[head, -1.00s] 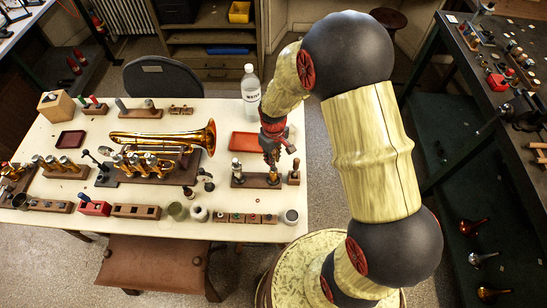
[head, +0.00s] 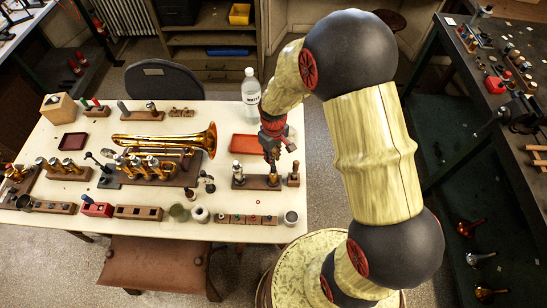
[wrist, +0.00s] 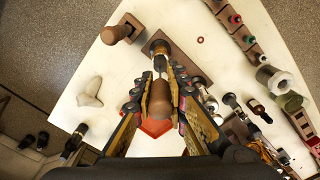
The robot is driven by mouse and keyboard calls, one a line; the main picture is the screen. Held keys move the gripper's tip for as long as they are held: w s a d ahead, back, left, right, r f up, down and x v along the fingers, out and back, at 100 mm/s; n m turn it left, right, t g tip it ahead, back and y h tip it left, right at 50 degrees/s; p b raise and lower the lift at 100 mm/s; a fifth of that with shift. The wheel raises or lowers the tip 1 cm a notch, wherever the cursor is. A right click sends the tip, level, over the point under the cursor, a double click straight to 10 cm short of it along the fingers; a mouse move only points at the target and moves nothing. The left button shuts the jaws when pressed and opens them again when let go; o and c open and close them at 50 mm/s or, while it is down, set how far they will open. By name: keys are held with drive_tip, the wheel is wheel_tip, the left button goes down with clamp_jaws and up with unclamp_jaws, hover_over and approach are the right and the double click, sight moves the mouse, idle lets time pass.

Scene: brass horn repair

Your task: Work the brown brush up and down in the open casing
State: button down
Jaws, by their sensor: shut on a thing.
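My gripper (head: 271,158) is at the right end of the white table, above a long dark wooden block (head: 254,184). In the wrist view the gripper (wrist: 161,90) is shut on the brown brush (wrist: 160,100), with its rounded wooden handle between the fingers. A thin stem runs from the handle toward the open casing (wrist: 160,46) on the block. The fingers partly cover the stem, and I cannot tell how deep the brush sits in the casing.
A silver-topped part (head: 237,169) stands on the block, left of the gripper. A small wooden stand (head: 293,179) is close on the right. A red tray (head: 244,143), a water bottle (head: 251,92) and a brass horn (head: 168,141) are farther back or left.

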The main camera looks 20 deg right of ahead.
sight(274, 150)
drive_tip(key=shift+f, duration=0.15)
drive_tip(key=shift+f+b, duration=1.15)
drive_tip(key=shift+f, duration=0.55)
drive_tip(key=shift+r+p, duration=1.3)
drive_tip(key=shift+r, duration=0.5)
drive_tip(key=shift+r, duration=0.15)
drive_tip(key=shift+r+p, duration=1.7)
drive_tip(key=shift+r, duration=0.65)
